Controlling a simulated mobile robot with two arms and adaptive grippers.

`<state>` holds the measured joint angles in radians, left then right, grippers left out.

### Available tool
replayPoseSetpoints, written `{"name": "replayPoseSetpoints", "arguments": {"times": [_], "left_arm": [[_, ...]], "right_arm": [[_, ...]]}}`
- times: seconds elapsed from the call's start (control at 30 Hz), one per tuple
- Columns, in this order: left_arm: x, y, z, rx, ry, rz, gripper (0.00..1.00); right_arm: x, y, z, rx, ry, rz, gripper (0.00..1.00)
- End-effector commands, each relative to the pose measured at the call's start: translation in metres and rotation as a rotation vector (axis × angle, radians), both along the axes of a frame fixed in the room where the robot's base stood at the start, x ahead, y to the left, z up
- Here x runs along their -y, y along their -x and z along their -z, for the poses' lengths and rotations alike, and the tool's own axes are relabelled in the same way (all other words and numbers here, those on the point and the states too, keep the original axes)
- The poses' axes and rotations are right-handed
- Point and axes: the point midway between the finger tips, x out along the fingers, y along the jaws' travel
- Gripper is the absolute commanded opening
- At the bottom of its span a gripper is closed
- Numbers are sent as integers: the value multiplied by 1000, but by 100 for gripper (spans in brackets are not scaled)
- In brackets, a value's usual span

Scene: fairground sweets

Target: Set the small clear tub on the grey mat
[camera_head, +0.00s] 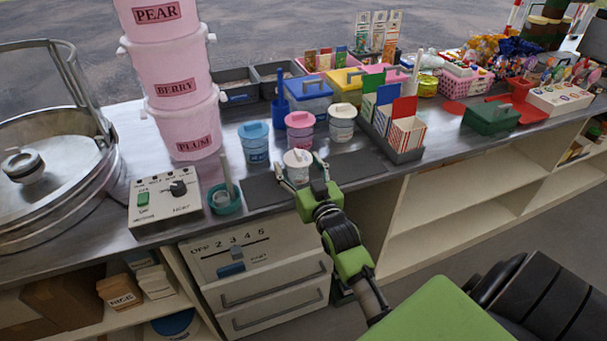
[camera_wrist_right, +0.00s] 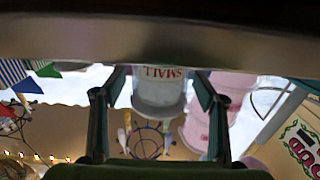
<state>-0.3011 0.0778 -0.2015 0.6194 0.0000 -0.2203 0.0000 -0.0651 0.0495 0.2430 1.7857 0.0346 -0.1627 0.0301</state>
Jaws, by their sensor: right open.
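The small tub (camera_head: 297,163) is whitish with a pale lid and stands at the counter's front, at the grey mat (camera_head: 262,191). Its base is partly hidden by my right gripper (camera_head: 304,174) in the head view. In the right wrist view, which looks upside down, the tub (camera_wrist_right: 160,90) shows a red SMALL label. It sits between the open fingers of my right gripper (camera_wrist_right: 160,84), with a gap on each side. The dark grey mat runs left and right of the tub along the counter edge. My left gripper is not in view.
Lidded blue (camera_head: 254,143), pink (camera_head: 300,130) and cream (camera_head: 342,122) tubs stand close behind. A teal cup (camera_head: 224,200) and a white control box (camera_head: 163,203) are on the left. A grey rack (camera_head: 402,154) of striped boxes is on the right. The mat's right part is clear.

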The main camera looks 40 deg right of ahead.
Motion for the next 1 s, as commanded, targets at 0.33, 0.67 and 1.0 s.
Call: {"name": "replayPoseSetpoints", "arguments": {"times": [0.33, 0.67, 1.0], "left_arm": [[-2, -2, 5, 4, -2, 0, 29], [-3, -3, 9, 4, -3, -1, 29], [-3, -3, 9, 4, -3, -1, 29]], "right_arm": [[-15, 65, 3, -3, -1, 1, 66], [-26, 111, 1, -1, 0, 0, 66], [-29, 115, 7, -11, -4, -2, 66]]}}
